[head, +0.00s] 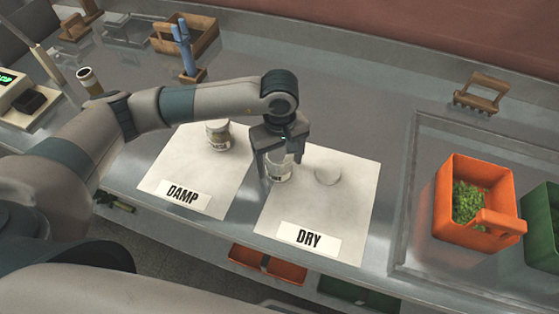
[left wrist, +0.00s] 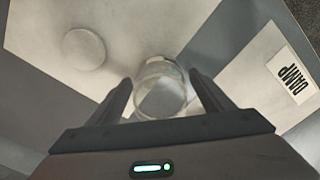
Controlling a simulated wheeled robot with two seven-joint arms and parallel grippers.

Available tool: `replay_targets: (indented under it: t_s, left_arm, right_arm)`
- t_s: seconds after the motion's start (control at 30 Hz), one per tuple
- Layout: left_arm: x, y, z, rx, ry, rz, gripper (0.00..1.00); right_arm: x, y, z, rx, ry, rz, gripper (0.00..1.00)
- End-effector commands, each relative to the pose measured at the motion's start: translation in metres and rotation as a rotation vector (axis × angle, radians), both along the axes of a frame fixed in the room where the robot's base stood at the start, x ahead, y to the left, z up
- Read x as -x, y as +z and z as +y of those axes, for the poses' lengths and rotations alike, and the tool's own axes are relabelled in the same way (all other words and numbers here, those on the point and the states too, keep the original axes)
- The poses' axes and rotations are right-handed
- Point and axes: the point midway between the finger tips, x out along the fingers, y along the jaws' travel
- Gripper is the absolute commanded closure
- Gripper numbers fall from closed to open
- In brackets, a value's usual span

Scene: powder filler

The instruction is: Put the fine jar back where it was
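A small clear jar with a pale label (head: 280,172) stands at the left part of the DRY mat (head: 350,211). In the left wrist view the jar (left wrist: 160,92) shows from above, with its top open. My left gripper (head: 279,168) is lowered over it, with one finger on each side; small gaps show between fingers and jar. The left wrist view shows the same open fingers (left wrist: 161,80). Another jar (head: 218,134) stands on the DAMP mat (head: 165,165). I cannot read either jar's label. My right gripper is not in view.
A pale round disc (head: 327,175) lies on the DRY mat, right of the jar. An orange bin with green bits (head: 450,200) stands at the right. A wooden rack (head: 481,92) and a wooden tray (head: 190,36) are at the back.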

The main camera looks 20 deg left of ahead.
Motion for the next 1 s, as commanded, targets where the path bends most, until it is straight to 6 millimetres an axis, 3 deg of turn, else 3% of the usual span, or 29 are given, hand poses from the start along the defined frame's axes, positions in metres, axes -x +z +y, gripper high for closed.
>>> replay_targets:
  t_s: [0.33, 0.43, 1.0]
  left_arm:
    - [0.0, 0.005, 0.0, 0.0, 0.0, 0.0, 0.26]
    - [-0.001, 0.012, 0.0, 0.001, 0.0, -0.004, 0.26]
    - [-0.001, 0.105, 0.0, 0.001, 0.0, -0.004, 0.26]
  right_arm:
    - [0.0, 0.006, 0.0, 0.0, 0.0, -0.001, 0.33]
    - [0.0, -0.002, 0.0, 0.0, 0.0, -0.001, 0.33]
    - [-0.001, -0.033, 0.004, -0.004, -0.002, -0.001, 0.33]
